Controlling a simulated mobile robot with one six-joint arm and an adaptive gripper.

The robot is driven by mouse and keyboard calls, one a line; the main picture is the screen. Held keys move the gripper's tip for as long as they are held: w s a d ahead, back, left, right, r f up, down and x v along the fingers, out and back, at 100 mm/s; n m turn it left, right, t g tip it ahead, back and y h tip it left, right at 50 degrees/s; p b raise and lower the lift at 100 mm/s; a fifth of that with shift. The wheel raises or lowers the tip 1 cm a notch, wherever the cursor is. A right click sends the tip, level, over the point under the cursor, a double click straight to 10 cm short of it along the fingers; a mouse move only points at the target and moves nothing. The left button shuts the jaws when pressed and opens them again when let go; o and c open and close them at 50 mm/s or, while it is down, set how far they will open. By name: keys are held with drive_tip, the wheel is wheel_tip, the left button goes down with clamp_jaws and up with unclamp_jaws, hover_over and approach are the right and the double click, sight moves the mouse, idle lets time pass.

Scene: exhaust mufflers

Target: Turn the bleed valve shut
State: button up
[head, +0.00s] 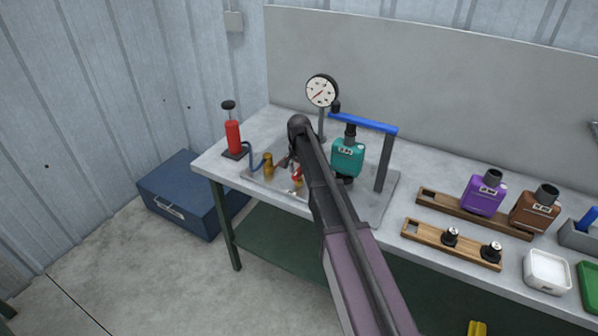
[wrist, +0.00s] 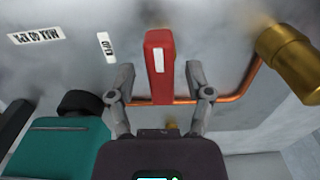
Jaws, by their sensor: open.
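The bleed valve's red handle (wrist: 160,60) stands between my gripper's two fingers in the wrist view. It has a small white label, and a copper pipe (wrist: 235,97) runs behind it to a brass cylinder (wrist: 288,62). My gripper (wrist: 159,78) is open, one finger on each side of the handle, with visible gaps. In the head view a bit of the red handle (head: 297,174) shows beside my arm, which hides most of it and much of my gripper. Which way the valve is set I cannot tell.
A teal muffler (head: 348,158) sits under a blue clamp bar (head: 362,123) right of my arm. A dial gauge (head: 321,91) stands behind. A red pump (head: 232,137) is at the left. Wooden racks (head: 452,244) and a white tray (head: 547,271) lie further right.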

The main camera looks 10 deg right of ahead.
sight(299, 170)
drive_tip(key=shift+n, duration=0.5)
drive_tip(key=n, duration=0.3)
drive_tip(key=shift+n, duration=0.3)
drive_tip(key=n, duration=0.5)
wheel_tip(299, 170, up, 14)
drive_tip(key=p, duration=1.4)
drive_tip(key=s+d+f+b, duration=0.1)
drive_tip(key=s+f+b, duration=0.1)
drive_tip(key=s, duration=0.7)
drive_tip(key=s+d+f+m+b, duration=0.1)
drive_tip(key=s+d+f+b, duration=0.1)
drive_tip(key=s, duration=0.8)
drive_tip(key=s+d+f+m+b, duration=0.1)
drive_tip(key=s+d+f+b, duration=0.1)
drive_tip(key=s, duration=0.7)
drive_tip(key=shift+s+d+f, duration=0.2)
drive_tip(key=shift+s+d, duration=0.05)
drive_tip(key=shift+s, duration=0.1)
drive_tip(key=shift+s, duration=0.1)
